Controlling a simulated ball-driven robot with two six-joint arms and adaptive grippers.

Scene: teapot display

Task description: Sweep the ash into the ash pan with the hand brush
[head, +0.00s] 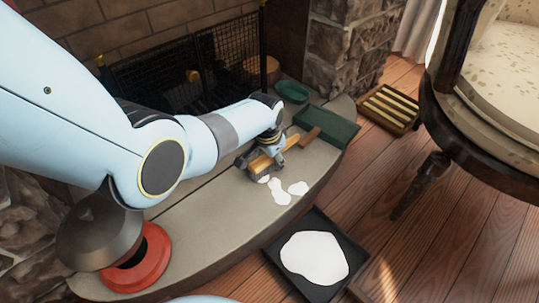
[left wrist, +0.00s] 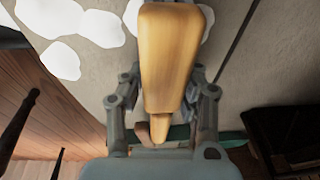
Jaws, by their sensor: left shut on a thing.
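The hand brush (head: 263,162), with a tan wooden handle, is over the hearth in the head view. My left gripper (head: 273,146) is shut on it. In the left wrist view the handle (left wrist: 170,60) lies between the two fingers. The bristles are mostly hidden. White ash patches (head: 281,191) lie on the hearth just in front of the brush; they also show in the left wrist view (left wrist: 60,60). The black ash pan (head: 272,256) is on the wooden floor against the hearth's front edge and holds a white ash heap (head: 314,257). My right gripper is out of view.
A dark green box (head: 330,127) and a small green bowl (head: 292,91) stand at the hearth's right end. A red round object (head: 150,262) is at its near left. A slatted wooden crate (head: 389,107) and an armchair (head: 498,75) stand on the floor to the right.

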